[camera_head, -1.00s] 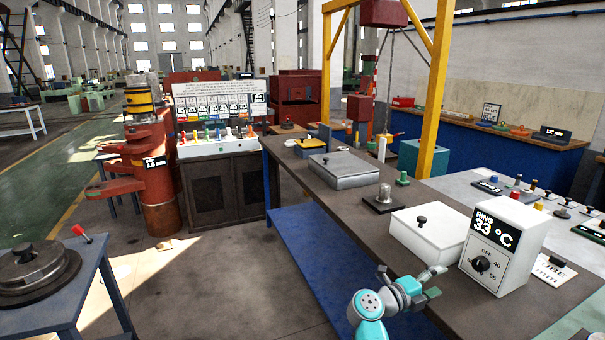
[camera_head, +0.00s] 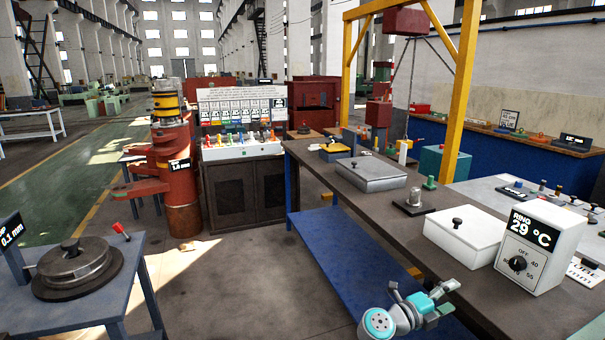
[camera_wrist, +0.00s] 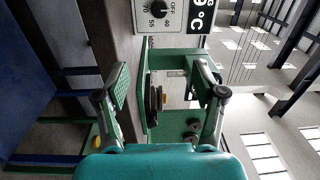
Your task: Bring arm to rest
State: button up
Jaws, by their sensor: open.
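My arm's teal wrist and gripper (camera_head: 436,301) show at the bottom of the head view, in front of the near edge of the dark bench (camera_head: 470,275). The gripper is low, beside the bench edge and apart from the white box on top. In the wrist view my gripper (camera_wrist: 165,85) has its two fingers spread wide with nothing held between them. The wrist picture is turned on its side.
A white ring heater (camera_head: 535,245) reading 29 °C and a white lidded box (camera_head: 465,238) stand on the bench. A grey lidded box (camera_head: 371,175) lies farther back. A blue-grey table (camera_head: 95,300) with a round metal part stands at left. Open floor lies between.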

jog(key=s+a+f+n+t+y, duration=0.1)
jog(key=s+a+f+n+t, duration=0.25)
jog(key=s, duration=0.55)
jog(key=s+a+f+n+t+y, duration=0.1)
jog(key=s+f+n+t, duration=0.25)
jog(key=s+n, duration=0.35)
jog(key=s+a+f+n+t+y, duration=0.1)
jog(key=s+a+f+n+t, duration=0.2)
jog(key=s, duration=0.7)
jog(key=s+a+n+y, duration=0.3)
jog(key=s+n, duration=0.3)
jog(key=s, duration=0.4)
jog(key=s+a+r+n+g+y, duration=0.1)
jog(key=s+a+n+y, duration=0.3)
jog(key=s, duration=0.7)
jog(key=s+a+r+n+y, duration=0.1)
jog(key=s+a+n+y, duration=0.3)
jog(key=s+n+y, duration=0.3)
jog(key=s+n, duration=0.1)
jog(key=s, duration=0.2)
jog(key=shift+s+a+g, duration=0.15)
jog(key=shift+s+g, duration=0.25)
